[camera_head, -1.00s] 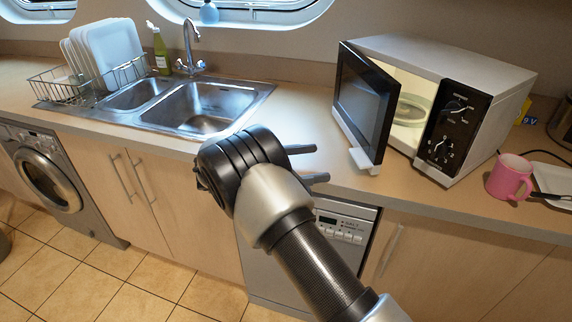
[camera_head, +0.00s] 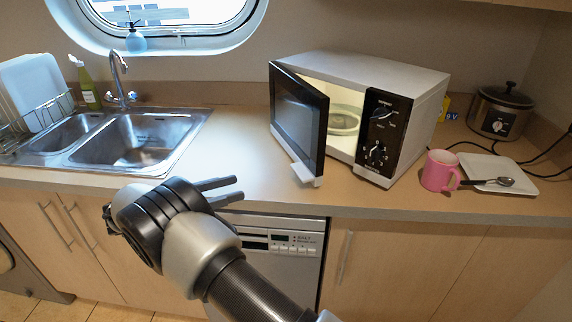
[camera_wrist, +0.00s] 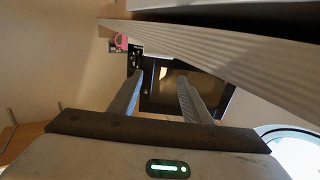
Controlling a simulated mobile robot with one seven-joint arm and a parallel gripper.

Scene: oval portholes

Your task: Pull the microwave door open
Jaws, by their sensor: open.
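The white and black microwave (camera_head: 428,88) stands on the counter. Its dark-windowed door (camera_head: 298,115) is ajar, swung out to the left, and the lit inside with a glass plate (camera_head: 343,122) shows through the gap. A pale handle (camera_head: 304,174) sits at the door's lower free edge. My gripper (camera_head: 239,188) is open and empty, left of the handle and apart from it, at the counter's front edge, fingers pointing right. In the wrist view my gripper (camera_wrist: 161,78) is open, with a dark panel, likely the microwave, beyond its fingers.
A pink mug (camera_head: 438,170) and a white plate (camera_head: 499,174) with a spoon lie right of the microwave, with a slow cooker (camera_head: 498,110) behind. A sink (camera_head: 132,140) is at left. The counter between sink and door is clear. A dishwasher (camera_head: 278,262) is below.

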